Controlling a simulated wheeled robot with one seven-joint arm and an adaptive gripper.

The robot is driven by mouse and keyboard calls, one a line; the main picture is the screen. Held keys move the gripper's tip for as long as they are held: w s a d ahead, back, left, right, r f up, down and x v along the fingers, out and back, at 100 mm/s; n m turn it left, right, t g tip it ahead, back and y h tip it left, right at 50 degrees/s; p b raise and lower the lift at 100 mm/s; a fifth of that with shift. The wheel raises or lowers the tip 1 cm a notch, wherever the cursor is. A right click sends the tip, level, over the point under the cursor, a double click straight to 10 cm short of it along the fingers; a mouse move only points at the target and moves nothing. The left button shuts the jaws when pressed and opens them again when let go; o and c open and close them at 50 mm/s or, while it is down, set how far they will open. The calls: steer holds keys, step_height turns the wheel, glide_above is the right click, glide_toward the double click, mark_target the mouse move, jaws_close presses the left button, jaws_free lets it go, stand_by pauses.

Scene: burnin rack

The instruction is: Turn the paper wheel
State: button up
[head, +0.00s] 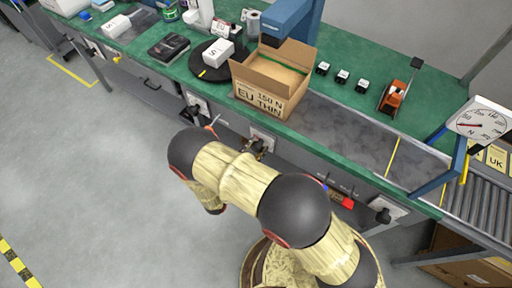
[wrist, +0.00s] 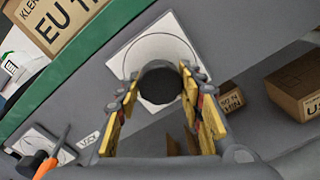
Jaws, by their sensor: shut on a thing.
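A dark round knob (wrist: 160,84), which I take for the paper wheel, sits on a white square plate (wrist: 128,62) with a drawn circle, on the bench front. My gripper (wrist: 162,92) has its yellow-padded fingers on either side of the knob and is shut on it. In the head view my gripper (head: 258,147) is at the white plate (head: 263,134) below the open carton; my arm and gripper hide most of the knob there.
A lever with an orange handle (wrist: 54,152) on another plate stands to the left. A black knob (head: 384,214) and a red part (head: 341,198) are on the bench front to the right. An open carton (head: 270,80) stands above on the green bench. The floor at left is clear.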

steer(key=o, duration=1.2)
steer(key=shift+c, duration=0.2)
steer(key=v, duration=1.2)
